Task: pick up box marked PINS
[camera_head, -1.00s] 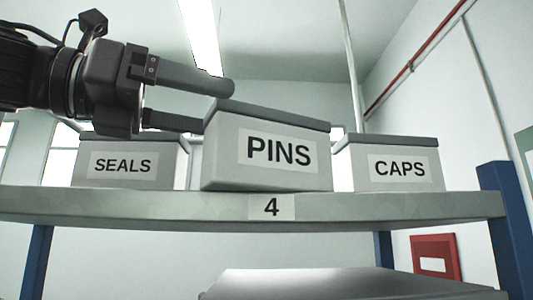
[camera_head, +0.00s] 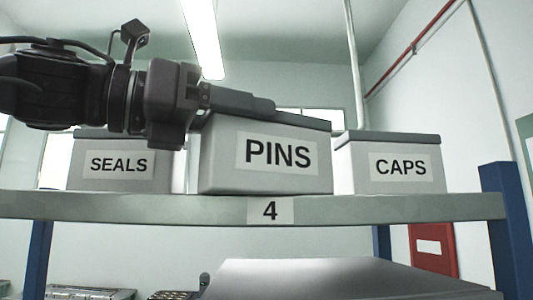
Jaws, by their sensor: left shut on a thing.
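The box marked PINS (camera_head: 225,178) is pale grey with a darker lid and a white label. It stands in the middle of the shelf marked 4, turned slightly, its front near the shelf's front edge. My left gripper (camera_head: 262,107) comes in from the left at lid height and is shut on the PINS box. One finger lies along the top of its lid edge; the other finger is hidden behind the gripper body and the box. The box looks to be still on the shelf. My right gripper is not in view.
The box marked SEALS (camera_head: 119,186) stands left of PINS, partly behind my gripper. The box marked CAPS (camera_head: 400,188) stands close on the right. The shelf (camera_head: 380,208) has blue posts (camera_head: 508,220). A flat grey surface (camera_head: 330,280) lies below.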

